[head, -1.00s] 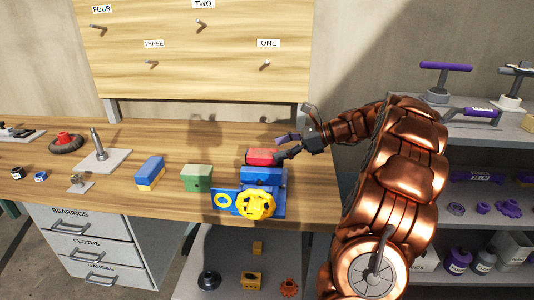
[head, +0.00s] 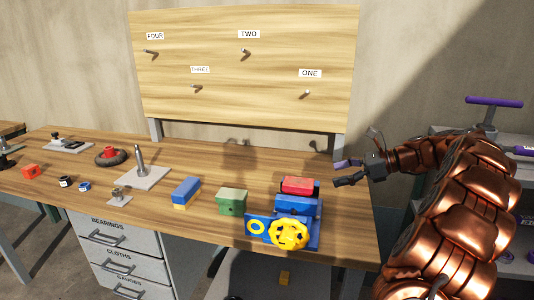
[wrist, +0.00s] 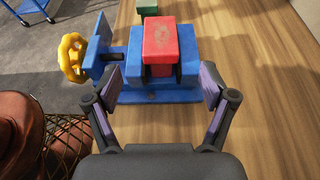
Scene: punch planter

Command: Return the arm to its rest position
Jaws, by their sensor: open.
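My gripper (head: 342,172) is open and empty at the end of my copper-coloured arm, at the right of the head view. It is just right of the blue vise (head: 297,207), which has a yellow handwheel (head: 289,235) at its front. A red block (head: 298,186) sits on the vise between its blue parts. In the wrist view the open fingers (wrist: 160,105) have purple pads and stand apart, with the vise (wrist: 130,90) and red block (wrist: 159,42) beyond them. No finger visibly touches the block.
A green block (head: 232,201) and a blue-and-yellow block (head: 185,192) lie left of the vise. A post on a plate (head: 146,176) stands farther left. A pegboard (head: 240,100) rises behind the bench. Grey shelves (head: 500,140) stand at the right. Bare bench top lies right of the vise.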

